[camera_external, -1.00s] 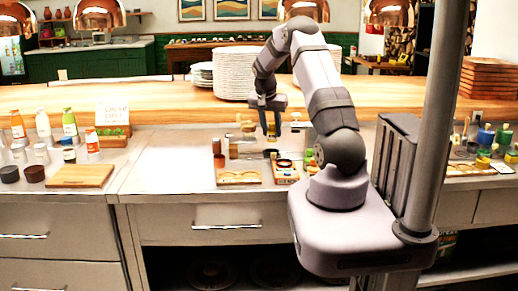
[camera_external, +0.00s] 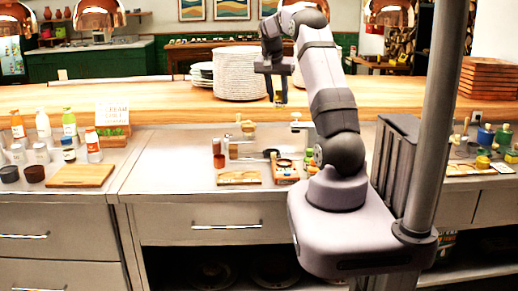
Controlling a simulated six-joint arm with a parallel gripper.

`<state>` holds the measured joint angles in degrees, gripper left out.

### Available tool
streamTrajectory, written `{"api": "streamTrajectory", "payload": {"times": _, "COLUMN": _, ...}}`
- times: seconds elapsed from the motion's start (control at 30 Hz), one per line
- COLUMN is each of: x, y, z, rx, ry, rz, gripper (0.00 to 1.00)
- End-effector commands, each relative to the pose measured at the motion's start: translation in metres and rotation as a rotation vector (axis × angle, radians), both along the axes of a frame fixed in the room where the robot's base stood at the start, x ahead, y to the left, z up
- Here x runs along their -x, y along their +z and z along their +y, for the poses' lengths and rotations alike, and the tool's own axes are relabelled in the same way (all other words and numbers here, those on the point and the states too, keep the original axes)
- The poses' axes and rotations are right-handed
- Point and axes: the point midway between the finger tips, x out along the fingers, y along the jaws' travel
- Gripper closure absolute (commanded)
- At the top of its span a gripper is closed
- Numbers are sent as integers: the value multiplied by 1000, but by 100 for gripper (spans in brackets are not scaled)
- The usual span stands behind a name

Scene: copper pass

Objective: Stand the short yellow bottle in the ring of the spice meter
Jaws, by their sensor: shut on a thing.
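My gripper (camera_external: 279,92) is raised high above the counter, in front of the stack of white plates. It is shut on a small bottle with yellow on it (camera_external: 280,98), which hangs upright between the fingers. Its details are too small to make out. What looks like the spice meter (camera_external: 286,178) stands on the counter below, left of my base. It has a dark ring (camera_external: 284,163) on top, which looks empty. The bottle is well above the ring and apart from it.
A wooden board (camera_external: 239,178) and small red-brown bottles (camera_external: 218,156) stand left of the meter. Small green and yellow items (camera_external: 309,158) are close on its right. White plates (camera_external: 240,75) are stacked behind. The counter's left middle (camera_external: 165,160) is clear.

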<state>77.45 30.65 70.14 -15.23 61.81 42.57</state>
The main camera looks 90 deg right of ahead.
Motion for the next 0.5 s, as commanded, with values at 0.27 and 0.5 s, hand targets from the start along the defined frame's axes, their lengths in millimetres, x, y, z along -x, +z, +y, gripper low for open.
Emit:
{"api": "streamTrajectory", "payload": {"times": 0.27, "x": 22, "y": 31, "z": 40, "rx": 1, "ry": -38, "rz": 0, "gripper": 83}}
{"api": "streamTrajectory", "payload": {"times": 0.5, "x": 29, "y": 18, "z": 85, "rx": -2, "ry": -20, "rz": 0, "gripper": 83}}
